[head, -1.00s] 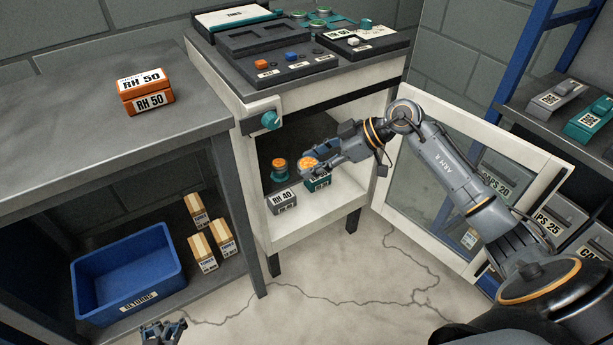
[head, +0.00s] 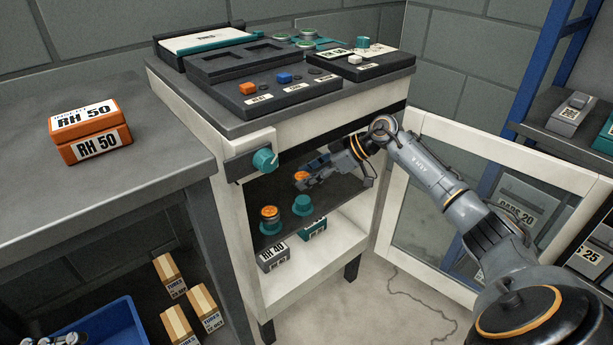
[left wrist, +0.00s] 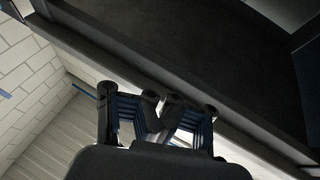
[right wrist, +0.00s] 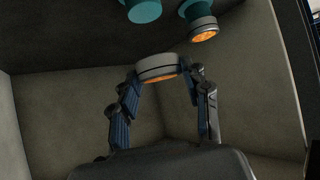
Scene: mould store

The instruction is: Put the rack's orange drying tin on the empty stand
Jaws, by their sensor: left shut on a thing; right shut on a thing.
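My right gripper (head: 308,180) is inside the open cabinet, shut on an orange-topped grey tin (head: 301,176), also seen in the right wrist view (right wrist: 157,67). The tin is held apart from an empty teal stand (head: 303,205), appearing above it in the head view. That stand is partly in the right wrist view (right wrist: 145,10). Another orange-topped tin (head: 269,213) sits on a teal stand (head: 270,227) to its left. My left gripper (head: 68,340) is low at the bottom left. In the left wrist view its fingers (left wrist: 160,105) are close together; what they grip cannot be made out.
The glass door (head: 450,215) stands open right of the cabinet. An RH 40 box (head: 272,256) and a teal box (head: 313,228) are below the dark shelf. An orange RH 50 box (head: 91,130) sits on the bench. A blue bin (head: 110,325) and several cartons (head: 177,325) are underneath.

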